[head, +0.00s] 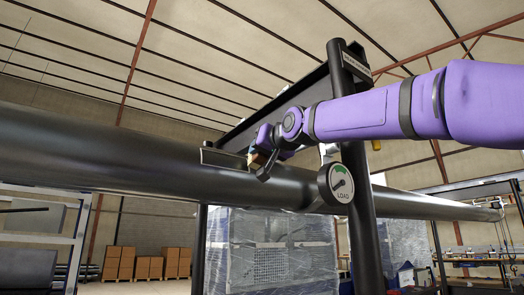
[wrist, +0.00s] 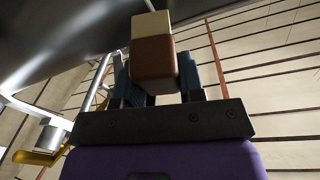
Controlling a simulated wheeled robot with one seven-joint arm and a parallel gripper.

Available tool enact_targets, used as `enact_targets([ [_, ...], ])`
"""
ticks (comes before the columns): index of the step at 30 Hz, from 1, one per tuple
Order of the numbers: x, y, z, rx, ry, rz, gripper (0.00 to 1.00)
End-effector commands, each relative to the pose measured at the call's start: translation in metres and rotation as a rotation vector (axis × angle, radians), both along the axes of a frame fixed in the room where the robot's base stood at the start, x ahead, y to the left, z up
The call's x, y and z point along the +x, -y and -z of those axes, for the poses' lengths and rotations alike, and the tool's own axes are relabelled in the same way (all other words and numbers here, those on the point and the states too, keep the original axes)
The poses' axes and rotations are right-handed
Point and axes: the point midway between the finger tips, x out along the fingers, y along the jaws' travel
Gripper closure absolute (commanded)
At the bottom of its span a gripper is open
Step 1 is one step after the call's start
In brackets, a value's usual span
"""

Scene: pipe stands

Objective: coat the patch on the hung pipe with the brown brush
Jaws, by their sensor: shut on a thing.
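The hung pipe (head: 120,160) is a thick dark grey tube running across the head view. My gripper (head: 262,165) is at the pipe's upper side, left of the upright post. In the wrist view my gripper (wrist: 155,80) is shut on the brown brush (wrist: 153,58), a brown block with a cream end. The cream end points toward the pipe (wrist: 60,40), whose dark curved surface fills the upper left. I cannot tell whether the brush touches the pipe. I cannot make out the patch clearly; my gripper and arm cover part of the pipe there.
A dark post (head: 360,215) with a round LOAD gauge (head: 337,184) stands close right of my gripper. A dark beam (head: 285,100) slopes above the pipe. Wrapped pallets (head: 265,255) and brown boxes (head: 125,263) stand behind. In the wrist view a yellow-brown part (wrist: 38,157) shows lower left.

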Motion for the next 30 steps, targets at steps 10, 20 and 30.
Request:
enact_targets([
  [10, 0.005, -0.003, 0.002, 0.0, 0.0, 0.0, 0.92],
  [20, 0.009, -0.006, 0.004, 0.0, -0.001, 0.0, 0.92],
  [30, 0.014, -0.009, 0.006, 0.0, 0.0, 0.0, 0.92],
])
